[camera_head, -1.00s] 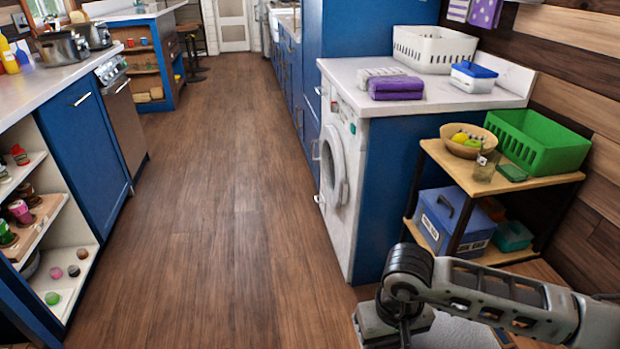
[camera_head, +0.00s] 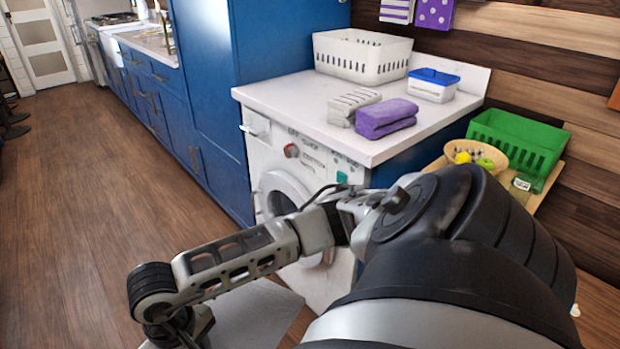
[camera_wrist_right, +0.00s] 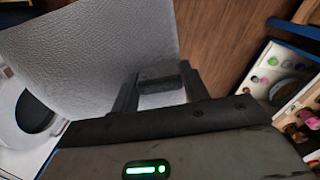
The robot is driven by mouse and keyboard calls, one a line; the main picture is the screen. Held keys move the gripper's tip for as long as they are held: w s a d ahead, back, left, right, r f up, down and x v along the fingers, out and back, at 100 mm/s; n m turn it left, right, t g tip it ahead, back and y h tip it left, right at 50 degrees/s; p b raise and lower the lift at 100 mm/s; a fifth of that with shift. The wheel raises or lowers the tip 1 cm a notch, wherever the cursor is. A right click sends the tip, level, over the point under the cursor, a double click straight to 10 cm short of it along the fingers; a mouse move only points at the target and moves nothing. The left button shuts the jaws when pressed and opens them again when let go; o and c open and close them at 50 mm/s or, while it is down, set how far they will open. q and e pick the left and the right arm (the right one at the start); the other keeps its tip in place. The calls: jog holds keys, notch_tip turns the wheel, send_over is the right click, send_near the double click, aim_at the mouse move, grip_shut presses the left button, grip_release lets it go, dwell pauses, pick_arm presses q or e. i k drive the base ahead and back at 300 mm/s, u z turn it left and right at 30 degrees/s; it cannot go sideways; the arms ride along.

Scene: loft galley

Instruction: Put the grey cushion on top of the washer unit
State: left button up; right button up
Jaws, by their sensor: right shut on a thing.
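The grey cushion (camera_head: 245,318) is a pale, textured slab low in the head view, in front of the washer unit (camera_head: 285,98). It also shows in the right wrist view (camera_wrist_right: 105,58), where my right gripper (camera_wrist_right: 157,82) is shut on its edge. In the head view my right arm reaches across to the left and hides part of the cushion and the fingertips. The washer unit has a white top and a round door, which my arm partly covers. My left gripper is not in view.
On the washer unit's top are a white basket (camera_head: 365,58), a blue-lidded box (camera_head: 433,84), a striped towel (camera_head: 353,106) and a purple towel (camera_head: 386,118). The top's front-left part is bare. A shelf with a green crate (camera_head: 520,140) and fruit bowl (camera_head: 476,155) stands to the right.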

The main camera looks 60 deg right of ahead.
aim_at(320, 93)
jog(key=z, duration=0.85)
jog(key=i, duration=0.95)
jog(key=z, duration=1.1)
